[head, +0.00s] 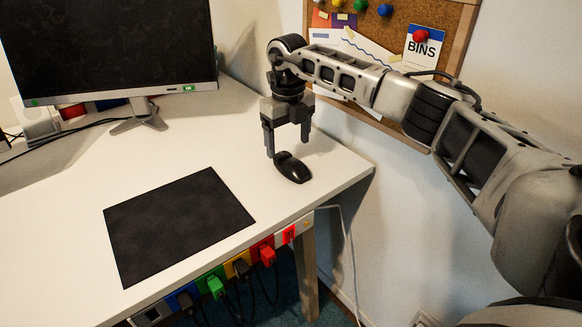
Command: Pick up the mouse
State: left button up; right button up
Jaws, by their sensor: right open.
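A black computer mouse (293,169) lies on the white desk (80,184), near its right corner. My right gripper (287,147) points down just above the mouse's far end, with its two fingers apart. The left fingertip appears beside or just behind the mouse; whether it touches cannot be told. Nothing shows between the fingers. My left gripper is not in view.
A dark mouse pad (178,224) lies left of the mouse. A monitor (115,45) stands at the back left. A power strip with coloured plugs (215,284) runs along the front edge. A cork board (440,65) hangs on the wall behind my arm.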

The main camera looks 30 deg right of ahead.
aim_at(291, 160)
jog(key=shift+d+f, duration=0.2)
jog(key=shift+f, duration=1.3)
jog(key=shift+d+f, duration=0.15)
jog(key=shift+f, duration=1.3)
jog(key=c, duration=1.1)
